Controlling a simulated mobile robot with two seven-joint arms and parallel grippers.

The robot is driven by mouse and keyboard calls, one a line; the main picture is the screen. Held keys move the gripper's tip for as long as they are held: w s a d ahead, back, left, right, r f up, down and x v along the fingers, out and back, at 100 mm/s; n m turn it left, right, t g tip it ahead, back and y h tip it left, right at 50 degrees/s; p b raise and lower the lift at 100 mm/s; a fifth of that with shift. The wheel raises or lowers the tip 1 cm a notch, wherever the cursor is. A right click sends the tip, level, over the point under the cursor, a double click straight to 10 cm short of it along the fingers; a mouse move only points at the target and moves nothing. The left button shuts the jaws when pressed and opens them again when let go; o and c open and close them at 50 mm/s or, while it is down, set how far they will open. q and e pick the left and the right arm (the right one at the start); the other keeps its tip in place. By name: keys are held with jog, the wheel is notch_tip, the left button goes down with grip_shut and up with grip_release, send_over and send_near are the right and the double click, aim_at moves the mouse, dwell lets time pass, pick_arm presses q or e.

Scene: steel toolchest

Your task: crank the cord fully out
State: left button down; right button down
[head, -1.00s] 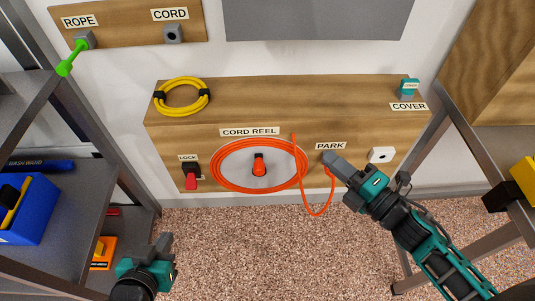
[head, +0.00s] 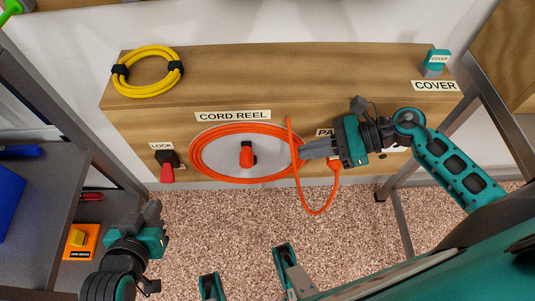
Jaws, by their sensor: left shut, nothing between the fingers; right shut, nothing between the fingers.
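The cord reel (head: 216,140) is a grey disc on the front of a wooden box, with an orange cord (head: 320,211) wound around its edge. A loop of the cord hangs below the box and runs up to the park spot at the right. The red-orange crank knob (head: 246,154) sits at the reel's middle. My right gripper (head: 303,152) is shut and empty at the reel's right edge, in front of the cord, and partly hides the PARK label. My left gripper (head: 153,209) is shut and empty, low at the left, below the red lock switch (head: 167,167) and apart from everything.
A yellow coiled cable (head: 147,72) lies on the box top at left. A teal cover (head: 436,63) stands at the back right. Shelves with a blue bin (head: 8,195) flank the left, and a metal frame stands at right. Carpet lies open below the box.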

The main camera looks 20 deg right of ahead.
send_near(248, 162)
jog(key=w+a+f, duration=0.2)
jog(key=a+f, duration=0.2)
jog(key=shift+w+a+f, duration=0.1)
jog(key=shift+w+f, duration=0.1)
jog(key=shift+w, duration=0.05)
